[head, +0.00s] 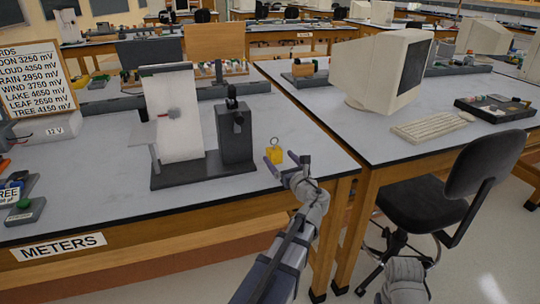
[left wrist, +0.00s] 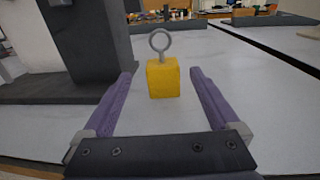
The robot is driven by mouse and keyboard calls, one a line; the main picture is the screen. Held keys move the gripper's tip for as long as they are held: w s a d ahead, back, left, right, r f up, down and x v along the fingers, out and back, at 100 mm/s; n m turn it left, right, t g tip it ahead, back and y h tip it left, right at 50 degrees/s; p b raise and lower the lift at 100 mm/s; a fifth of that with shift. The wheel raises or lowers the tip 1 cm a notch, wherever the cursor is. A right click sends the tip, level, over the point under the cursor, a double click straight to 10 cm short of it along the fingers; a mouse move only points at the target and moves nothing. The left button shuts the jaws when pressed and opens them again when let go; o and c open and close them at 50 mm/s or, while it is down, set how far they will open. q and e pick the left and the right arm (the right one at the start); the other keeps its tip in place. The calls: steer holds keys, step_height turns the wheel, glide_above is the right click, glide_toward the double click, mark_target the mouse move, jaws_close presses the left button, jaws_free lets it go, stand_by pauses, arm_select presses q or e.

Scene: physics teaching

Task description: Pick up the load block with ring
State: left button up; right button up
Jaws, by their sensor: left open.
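The load block is a small yellow block (head: 274,155) with a grey ring (head: 275,142) standing up from its top. It stands upright on the table's right part, right of a dark apparatus. My left gripper (head: 283,164) is open, with its fingers pointing at the block. In the left wrist view the yellow block (left wrist: 163,80) and its ring (left wrist: 160,41) stand just beyond the tips of the purple fingers (left wrist: 164,80), centred in the gap. The fingers do not appear to touch it. At the head view's bottom edge, a grey part of my other arm shows, but no right fingers.
A dark apparatus (head: 235,135) with a white upright panel (head: 173,110) stands close left of the block. The table (head: 110,190) is bare in front. To the right are a second table with a monitor (head: 390,70), a keyboard (head: 432,125) and a black chair (head: 485,165).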

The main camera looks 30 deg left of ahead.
mark_target(277, 154)
arm_select(q)
steer(key=shift+w+a+f, duration=0.25)
steer(key=shift+w+a, duration=0.1)
steer(key=shift+w, duration=0.1)
steer(key=shift+w+a+r, duration=0.1)
steer(key=shift+a+r, duration=0.05)
steer(key=x, duration=0.4)
steer(key=shift+c, duration=0.2)
jaws_close()
stand_by(0.3)
